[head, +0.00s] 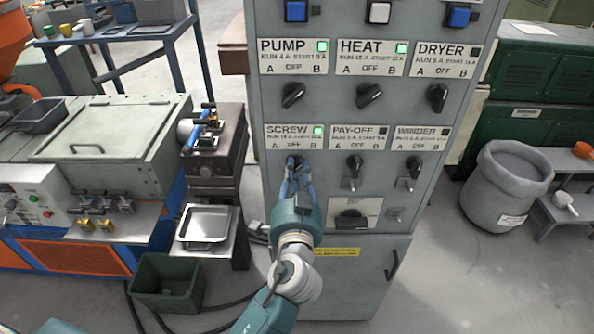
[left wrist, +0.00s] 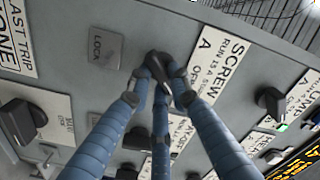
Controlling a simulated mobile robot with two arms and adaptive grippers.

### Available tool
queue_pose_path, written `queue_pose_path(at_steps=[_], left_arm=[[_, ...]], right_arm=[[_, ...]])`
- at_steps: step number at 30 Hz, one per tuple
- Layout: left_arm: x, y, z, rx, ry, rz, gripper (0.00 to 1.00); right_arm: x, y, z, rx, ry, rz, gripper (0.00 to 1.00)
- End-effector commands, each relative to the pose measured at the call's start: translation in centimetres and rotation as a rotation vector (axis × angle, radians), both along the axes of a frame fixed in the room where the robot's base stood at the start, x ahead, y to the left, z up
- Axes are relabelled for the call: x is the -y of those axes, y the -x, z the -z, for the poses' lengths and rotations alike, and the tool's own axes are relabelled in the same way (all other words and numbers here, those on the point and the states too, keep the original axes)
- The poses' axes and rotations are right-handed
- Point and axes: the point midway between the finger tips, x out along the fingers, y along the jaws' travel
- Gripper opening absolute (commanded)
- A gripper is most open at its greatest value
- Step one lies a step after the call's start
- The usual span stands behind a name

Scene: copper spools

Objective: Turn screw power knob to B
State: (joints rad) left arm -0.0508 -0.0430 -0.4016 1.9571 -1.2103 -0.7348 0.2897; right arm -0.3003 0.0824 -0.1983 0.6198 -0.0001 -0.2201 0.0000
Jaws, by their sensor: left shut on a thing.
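The grey control cabinet (head: 345,100) stands in the middle of the head view. The SCREW label (head: 294,137) has a lit green lamp (head: 318,131), with A at left, OFF in the middle and B at right. The black SCREW knob (head: 294,161) is below it. My left gripper (head: 297,174) is shut on this knob from below. In the left wrist view, its blue fingers (left wrist: 165,88) close around the knob (left wrist: 155,60). The fingers hide much of the knob, so I cannot tell its pointer direction. My right gripper is not in view.
The PUMP knob (head: 293,95) and HEAT knob (head: 368,94) tilt toward B, with lit green lamps. The PAY-OFF knob (head: 354,165) is close to the right. A LOCK plate (left wrist: 101,47) shows beside the fingers. A grey bin (head: 507,187) stands at right.

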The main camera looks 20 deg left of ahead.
Motion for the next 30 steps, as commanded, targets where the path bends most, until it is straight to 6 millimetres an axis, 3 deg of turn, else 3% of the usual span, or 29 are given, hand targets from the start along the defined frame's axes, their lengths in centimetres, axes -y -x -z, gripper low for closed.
queue_pose_path(at_steps=[20, 21, 23, 30], left_arm=[[0.01, 0.00, -0.01, -0.017, -0.066, 0.000, 0.00], [0.01, 0.00, -0.01, -0.017, -0.066, 0.000, 0.25], [0.00, -0.01, 0.00, -0.017, -0.066, 0.000, 0.37], [0.00, 0.00, 0.01, -0.017, -0.064, 0.000, 0.39]], right_arm=[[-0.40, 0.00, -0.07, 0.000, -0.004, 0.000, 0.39], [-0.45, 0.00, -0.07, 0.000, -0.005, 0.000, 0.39], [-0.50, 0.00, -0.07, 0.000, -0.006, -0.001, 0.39], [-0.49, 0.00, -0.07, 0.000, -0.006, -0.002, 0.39]])
